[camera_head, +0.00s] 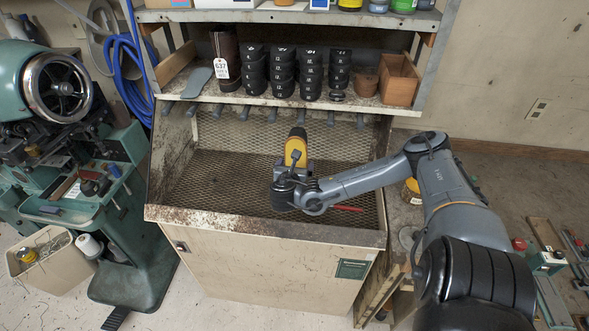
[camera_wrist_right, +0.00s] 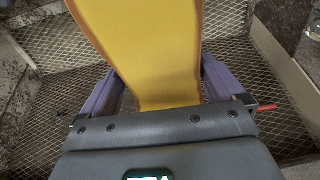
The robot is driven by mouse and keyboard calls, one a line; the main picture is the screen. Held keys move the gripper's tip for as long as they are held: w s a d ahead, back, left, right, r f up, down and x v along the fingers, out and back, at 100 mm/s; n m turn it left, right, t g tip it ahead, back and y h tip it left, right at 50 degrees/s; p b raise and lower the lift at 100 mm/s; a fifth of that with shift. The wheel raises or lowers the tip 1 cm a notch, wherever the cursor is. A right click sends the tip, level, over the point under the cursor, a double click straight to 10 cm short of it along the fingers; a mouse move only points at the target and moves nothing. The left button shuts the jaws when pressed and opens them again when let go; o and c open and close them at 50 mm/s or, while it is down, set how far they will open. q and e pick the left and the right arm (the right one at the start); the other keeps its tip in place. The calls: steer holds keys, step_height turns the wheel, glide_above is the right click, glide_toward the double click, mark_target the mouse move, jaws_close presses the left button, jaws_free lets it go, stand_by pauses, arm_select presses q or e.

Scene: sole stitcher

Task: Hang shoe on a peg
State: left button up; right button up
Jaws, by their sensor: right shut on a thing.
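My right gripper (camera_head: 296,166) is shut on a yellow shoe (camera_head: 296,150) and holds it up over the mesh-floored bin. The shoe's dark end (camera_head: 298,132) points up toward the shelf. In the right wrist view, the shoe's yellow surface (camera_wrist_right: 150,50) stands between the purple fingers of the right gripper (camera_wrist_right: 158,85). A row of grey pegs sticks out below the shelf's front edge, including a peg (camera_head: 245,114) left of the shoe and a peg (camera_head: 331,118) right of it. The shoe appears apart from the pegs. My left gripper is out of view.
The bin (camera_head: 270,231) has raised front and side walls. Stacked black rolls (camera_head: 283,72), a brown cylinder (camera_head: 225,50) and a wooden box (camera_head: 399,82) stand on the shelf above. A red rod (camera_head: 347,208) lies on the mesh. A green machine (camera_head: 75,130) stands left.

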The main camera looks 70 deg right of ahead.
steer(key=d+p, duration=0.1)
steer(key=d, duration=0.1)
steer(key=w+d+p, duration=0.1)
steer(key=d+p, duration=0.1)
steer(key=d, duration=0.1)
steer(key=shift+w+d+r, duration=0.1)
steer(key=shift+d+r, duration=0.05)
steer(key=shift+r, duration=0.05)
steer(key=shift+w+d+p, duration=0.2)
steer(key=shift+d+p, duration=0.3)
steer(key=shift+d, duration=0.55)
steer(key=shift+c, duration=0.7)
steer(key=shift+w+d+f, duration=0.1)
steer(key=shift+d+f, duration=0.05)
steer(key=shift+d, duration=0.05)
steer(key=c, duration=0.3)
steer(key=shift+w+d, duration=0.1)
steer(key=shift+d, duration=0.15)
steer(key=shift+c, duration=0.9)
steer(key=shift+w+d+p, duration=0.15)
steer(key=shift+d+p, duration=0.2)
steer(key=shift+d, duration=0.3)
steer(key=shift+d, duration=0.15)
